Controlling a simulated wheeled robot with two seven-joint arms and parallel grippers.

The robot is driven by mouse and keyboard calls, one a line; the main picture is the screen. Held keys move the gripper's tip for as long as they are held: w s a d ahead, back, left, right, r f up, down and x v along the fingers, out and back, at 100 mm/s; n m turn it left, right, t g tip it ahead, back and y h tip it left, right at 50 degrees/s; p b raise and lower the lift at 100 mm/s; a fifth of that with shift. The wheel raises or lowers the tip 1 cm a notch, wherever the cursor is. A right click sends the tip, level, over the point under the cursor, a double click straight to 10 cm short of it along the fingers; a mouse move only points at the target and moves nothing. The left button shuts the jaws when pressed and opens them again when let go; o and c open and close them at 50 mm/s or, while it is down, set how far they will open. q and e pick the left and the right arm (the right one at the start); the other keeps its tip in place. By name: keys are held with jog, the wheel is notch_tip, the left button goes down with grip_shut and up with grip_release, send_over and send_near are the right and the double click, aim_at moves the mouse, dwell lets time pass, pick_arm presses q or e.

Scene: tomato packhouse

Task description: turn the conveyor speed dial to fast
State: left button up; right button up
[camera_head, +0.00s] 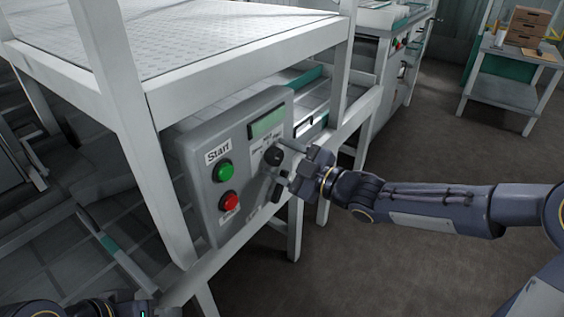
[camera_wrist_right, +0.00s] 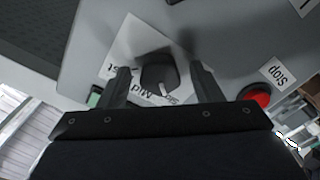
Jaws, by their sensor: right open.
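The black speed dial (camera_head: 274,156) is on the grey control panel (camera_head: 205,190), below a green display. In the right wrist view the dial (camera_wrist_right: 158,70) sits on a white label with Fast, Mid and a partly hidden third word. Its white mark points down in the picture, between Mid and that third word. My right gripper (camera_head: 285,164) is open at the panel. In the wrist view its fingers (camera_wrist_right: 163,85) stand on either side of the dial, with a gap to it; contact cannot be made out. Part of my left arm shows at the bottom left; its fingers are not visible.
A green Start button (camera_head: 226,172) and a red button (camera_head: 229,201) are left of the dial; the red one reads Stop in the wrist view. The panel is fixed to a white conveyor frame (camera_head: 180,225). A side table (camera_head: 503,92) with boxes stands far right. Open floor lies between.

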jog(key=c, duration=1)
